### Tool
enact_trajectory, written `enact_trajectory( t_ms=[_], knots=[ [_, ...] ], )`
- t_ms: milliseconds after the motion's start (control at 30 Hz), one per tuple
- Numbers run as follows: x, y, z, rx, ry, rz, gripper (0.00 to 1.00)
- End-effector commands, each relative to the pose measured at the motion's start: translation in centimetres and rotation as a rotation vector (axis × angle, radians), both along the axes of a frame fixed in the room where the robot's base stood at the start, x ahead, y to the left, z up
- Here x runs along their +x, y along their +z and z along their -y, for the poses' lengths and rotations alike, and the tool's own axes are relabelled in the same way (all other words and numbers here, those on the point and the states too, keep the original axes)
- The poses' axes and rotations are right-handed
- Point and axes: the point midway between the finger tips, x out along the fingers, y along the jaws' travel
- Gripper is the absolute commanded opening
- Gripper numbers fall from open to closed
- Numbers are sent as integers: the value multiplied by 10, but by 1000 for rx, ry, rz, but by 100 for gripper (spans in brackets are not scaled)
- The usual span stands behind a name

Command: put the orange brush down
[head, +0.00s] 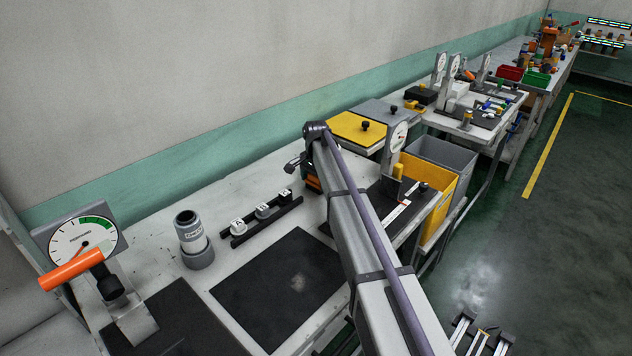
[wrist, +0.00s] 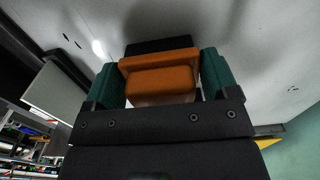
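The orange brush (wrist: 158,82) sits between the two green fingers of my gripper (wrist: 160,90) in the wrist view, with both fingers against its sides. A dark part of it shows beyond the orange block, and a pale part below. In the head view a small orange patch of the brush (head: 313,183) shows beside my arm, above the back of the white workbench (head: 150,203). My arm hides most of the gripper there. I cannot tell the brush's exact height above the bench.
A black mat (head: 280,285) lies bare on the bench. Behind it stand a black rack (head: 262,217) with white-topped pieces and a grey cylinder (head: 191,238). A dial gauge with an orange handle (head: 72,270) is at left. Yellow (head: 430,172) and grey bins (head: 445,153) stand right of my arm.

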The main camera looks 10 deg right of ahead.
Motion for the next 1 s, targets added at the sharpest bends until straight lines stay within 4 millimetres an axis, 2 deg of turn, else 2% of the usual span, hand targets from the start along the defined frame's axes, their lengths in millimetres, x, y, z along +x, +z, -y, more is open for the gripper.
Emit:
enact_trajectory(
  t_ms=[33,200,400,533,667,900,1000],
  knots=[
    [0,0,0,0,0,0,85],
    [0,0,0,0,0,0,100],
    [0,1,0,0,0,0,100],
    [0,12,0,0,0,0,100],
    [0,38,0,0,0,0,100],
    [0,102,0,0,0,0,100],
    [0,119,0,0,0,0,100]
  ],
)
